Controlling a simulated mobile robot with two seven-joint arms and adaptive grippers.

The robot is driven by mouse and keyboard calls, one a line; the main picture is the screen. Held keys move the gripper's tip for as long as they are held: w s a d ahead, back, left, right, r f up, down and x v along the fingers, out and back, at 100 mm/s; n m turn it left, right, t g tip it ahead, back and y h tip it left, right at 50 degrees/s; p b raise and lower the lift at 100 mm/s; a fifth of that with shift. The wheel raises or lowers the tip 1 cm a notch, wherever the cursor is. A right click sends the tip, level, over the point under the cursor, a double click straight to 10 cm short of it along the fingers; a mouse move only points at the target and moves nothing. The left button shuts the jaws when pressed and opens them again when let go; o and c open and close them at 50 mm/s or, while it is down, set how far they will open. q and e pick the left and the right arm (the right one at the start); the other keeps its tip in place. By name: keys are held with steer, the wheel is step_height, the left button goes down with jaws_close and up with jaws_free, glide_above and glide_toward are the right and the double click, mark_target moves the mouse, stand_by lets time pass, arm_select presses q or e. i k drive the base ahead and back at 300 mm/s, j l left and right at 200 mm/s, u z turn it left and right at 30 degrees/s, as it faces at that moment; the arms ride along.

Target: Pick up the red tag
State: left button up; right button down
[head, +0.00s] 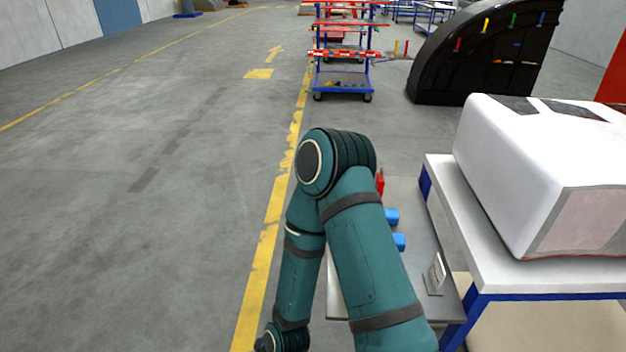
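A small red object (380,182) shows just right of my arm's elbow, at the far end of a grey table; my arm partly hides it, and I cannot tell if it is the red tag. Another small red piece (458,44) is on the black curved nosecone (440,75) at the back right, beside yellow, green and blue pieces. One teal arm of mine is bent across the middle, its elbow up and its forearm running down to the bottom edge. Neither gripper is in view.
The grey table (413,213) holds two blue objects (391,217) and a small upright plate (435,273). To its right, a white nosecone (520,170) rests on a blue-framed table (440,172). A blue cart (342,82) stands at the back. The floor at left is clear.

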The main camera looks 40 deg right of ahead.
mark_target(381, 181)
steer(key=i+j+u, duration=0.55)
steer(key=i+u, duration=0.2)
steer(key=i+z, duration=0.2)
steer(key=z, duration=0.3)
steer(key=i+z, duration=0.2)
steer(key=z, duration=0.3)
steer(key=i+j+z, duration=0.2)
steer(key=z, duration=0.25)
steer(key=i+z, duration=0.1)
steer(key=z, duration=0.65)
steer(key=i+j+z, duration=0.1)
steer(key=z, duration=0.3)
steer(key=j+z, duration=0.15)
steer(key=z, duration=0.2)
steer(key=i+j+z, duration=0.1)
steer(key=z, duration=0.3)
steer(key=i+j+z, duration=0.1)
steer(key=j+z, duration=0.2)
steer(key=z, duration=0.15)
steer(key=j+z, duration=0.2)
steer(key=z, duration=0.2)
steer(key=i, duration=0.05)
